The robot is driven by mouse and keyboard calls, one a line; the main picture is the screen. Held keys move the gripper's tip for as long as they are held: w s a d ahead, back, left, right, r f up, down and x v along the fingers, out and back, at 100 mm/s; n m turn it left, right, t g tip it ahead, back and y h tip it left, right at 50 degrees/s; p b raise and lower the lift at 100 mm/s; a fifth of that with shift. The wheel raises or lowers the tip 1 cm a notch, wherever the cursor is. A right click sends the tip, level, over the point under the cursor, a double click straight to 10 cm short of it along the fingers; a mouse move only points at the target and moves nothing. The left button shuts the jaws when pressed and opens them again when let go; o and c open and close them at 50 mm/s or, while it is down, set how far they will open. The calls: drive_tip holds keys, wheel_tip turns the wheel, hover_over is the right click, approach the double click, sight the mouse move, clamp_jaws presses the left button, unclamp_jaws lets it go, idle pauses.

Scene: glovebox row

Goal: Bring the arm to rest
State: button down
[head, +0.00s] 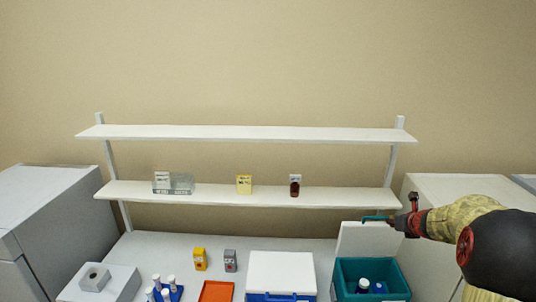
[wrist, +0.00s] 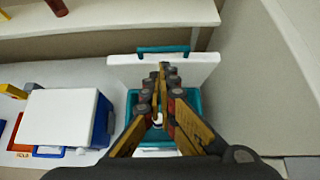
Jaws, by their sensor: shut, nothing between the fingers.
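My arm comes in from the right in the head view, partly in a yellow fabric sleeve. My gripper (head: 398,222) is beside the raised white lid (head: 362,240) of a teal cool box (head: 345,283). In the wrist view my gripper (wrist: 163,70) has its fingers together with nothing between them. It overlaps the teal box (wrist: 133,103) and the lid (wrist: 125,60) from that viewpoint. The lid stands open, and a teal handle (wrist: 150,49) shows at its edge. I cannot tell whether the gripper touches the lid.
Bottles (head: 363,285) stand in the teal box. A closed blue-and-white box (head: 280,271), an orange tray (head: 216,291), a tube rack (head: 165,290) and two small devices share the bench. Two white shelves (head: 245,133) hang above; the lower holds small items. A pale cabinet (head: 450,185) stands at right.

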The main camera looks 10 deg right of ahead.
drive_tip(key=s+a+f+n+g+y+b, duration=0.25)
drive_tip(key=s+a+f+n, duration=0.25)
drive_tip(key=s+a+n, duration=0.55)
drive_tip(key=s+a+f+n+g+y+b, duration=0.3)
drive_tip(key=s+a+n, duration=0.5)
drive_tip(key=a+n, duration=0.6)
drive_tip(key=s+a+f+n+h+b, duration=0.1)
drive_tip(key=s+a+f+n+b, duration=0.4)
drive_tip(key=s+a+n+b, duration=0.2)
drive_tip(key=s+a+f+n+h+b, duration=0.2)
drive_tip(key=s+a+f+n+b, duration=0.3)
drive_tip(key=s+b, duration=0.7)
drive_tip(key=a+n+b, duration=0.1)
drive_tip(key=a+n, duration=0.1)
drive_tip(key=shift+s+a+f, duration=0.25)
drive_tip(key=shift+s+a, duration=0.05)
